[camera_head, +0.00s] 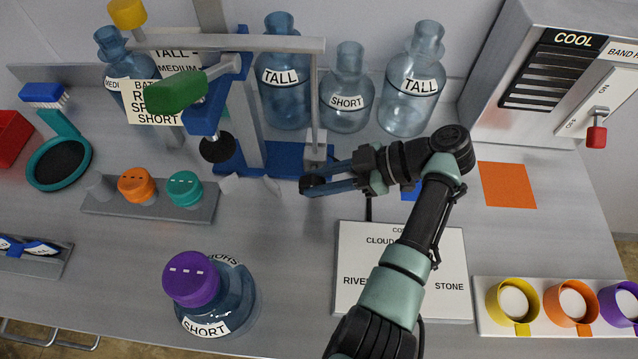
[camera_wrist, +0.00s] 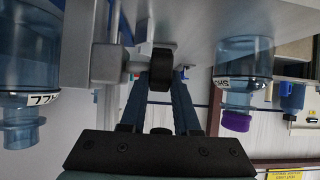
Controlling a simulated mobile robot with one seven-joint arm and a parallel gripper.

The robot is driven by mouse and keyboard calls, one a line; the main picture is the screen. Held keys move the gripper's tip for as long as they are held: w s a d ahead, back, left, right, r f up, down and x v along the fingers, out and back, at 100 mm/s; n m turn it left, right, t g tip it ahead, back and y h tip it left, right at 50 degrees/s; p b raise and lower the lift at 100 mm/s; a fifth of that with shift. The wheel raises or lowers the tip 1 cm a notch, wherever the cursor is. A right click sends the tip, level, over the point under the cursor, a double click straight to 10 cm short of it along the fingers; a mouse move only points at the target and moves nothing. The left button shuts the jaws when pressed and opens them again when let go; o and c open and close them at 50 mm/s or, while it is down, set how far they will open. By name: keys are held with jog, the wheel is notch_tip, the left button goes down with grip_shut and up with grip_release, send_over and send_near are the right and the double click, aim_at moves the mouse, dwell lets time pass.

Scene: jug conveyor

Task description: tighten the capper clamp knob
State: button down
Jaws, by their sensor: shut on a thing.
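The capper (camera_head: 250,110) is a blue and grey stand with a green-handled lever (camera_head: 177,92) and a black round pad (camera_head: 217,147) under it. Its clamp knob is a dark round knob (camera_wrist: 161,68) on a grey block (camera_head: 316,157) at the right end of the blue base. My gripper (camera_head: 318,183) reaches in from the right and is shut on the knob. In the wrist view, my two fingers (camera_wrist: 162,78) lie on either side of the knob. In the head view, the fingers largely hide the knob.
Blue jugs marked TALL (camera_head: 285,76) and SHORT (camera_head: 346,92) stand behind the base. A purple-capped SHORT jug (camera_head: 235,297) stands in front at left. A cap rack (camera_head: 150,207) holds orange and teal caps. A sign board (camera_head: 350,290) lies beneath my arm.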

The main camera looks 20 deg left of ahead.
dwell(0.4)
jog(key=c, duration=0.6)
grip_release()
jog(key=shift+c, duration=0.2)
jog(key=v, duration=1.3)
jog(key=shift+p, duration=0.4)
